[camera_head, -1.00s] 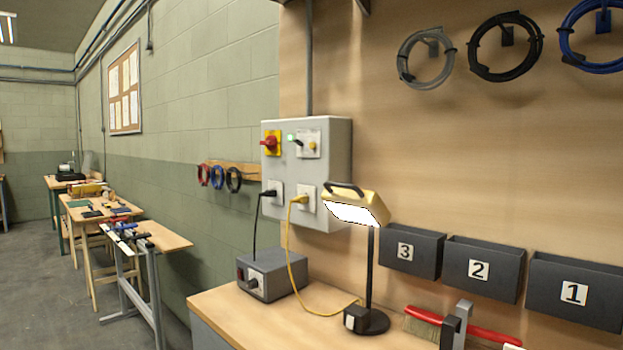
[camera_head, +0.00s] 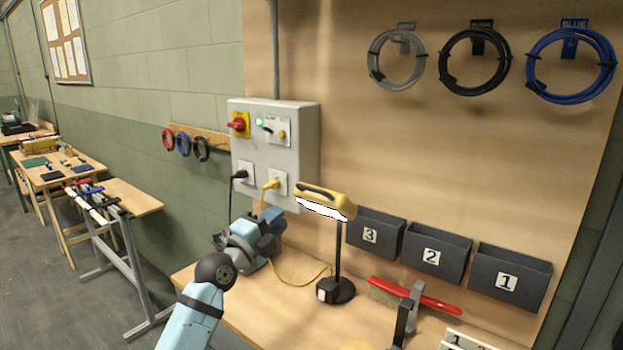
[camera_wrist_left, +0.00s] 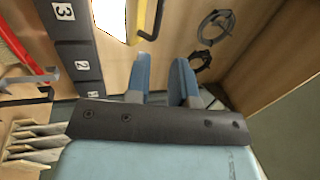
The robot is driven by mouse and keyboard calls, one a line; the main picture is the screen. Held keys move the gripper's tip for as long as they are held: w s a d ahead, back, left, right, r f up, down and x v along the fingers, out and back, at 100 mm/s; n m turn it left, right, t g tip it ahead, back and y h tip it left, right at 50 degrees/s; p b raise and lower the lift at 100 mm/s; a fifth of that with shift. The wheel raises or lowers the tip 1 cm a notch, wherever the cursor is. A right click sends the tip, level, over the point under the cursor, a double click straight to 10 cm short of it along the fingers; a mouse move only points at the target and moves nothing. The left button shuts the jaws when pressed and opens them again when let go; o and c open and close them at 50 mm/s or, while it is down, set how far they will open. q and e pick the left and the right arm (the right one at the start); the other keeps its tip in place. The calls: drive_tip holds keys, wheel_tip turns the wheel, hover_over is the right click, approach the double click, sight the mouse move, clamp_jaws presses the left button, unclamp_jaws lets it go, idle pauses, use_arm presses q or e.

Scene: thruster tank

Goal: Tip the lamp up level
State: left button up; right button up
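The lamp has a yellow head (camera_head: 328,201) with a dark handle on top and a lit white face, on a black stand (camera_head: 338,262) with a round base on the bench. The head is tilted, its lit face turned downward toward the front. My left gripper (camera_head: 272,224) is left of the lamp head, in front of the control box, apart from the lamp. In the left wrist view its two blue fingers (camera_wrist_left: 162,62) are apart with nothing between them. The lamp's yellow edge (camera_wrist_left: 150,15) lies just beyond the fingertips there. My right gripper is not in view.
The grey control box (camera_head: 275,150) with a yellow plug and cable is behind my left gripper. Numbered dark bins (camera_head: 437,250) hang right of the lamp. A red-handled brush (camera_head: 430,297) and a grey upright bracket (camera_head: 403,322) are on the bench (camera_head: 290,320).

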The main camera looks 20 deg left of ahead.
sight(312, 189)
use_arm(q)
drive_tip(key=p+x, duration=0.1)
drive_tip(key=x, duration=0.5)
drive_tip(key=p+x, duration=0.1)
drive_tip(key=x, duration=0.6)
drive_tip(key=shift+f+p, duration=0.2)
drive_tip(key=shift+p, duration=0.1)
clamp_jaws()
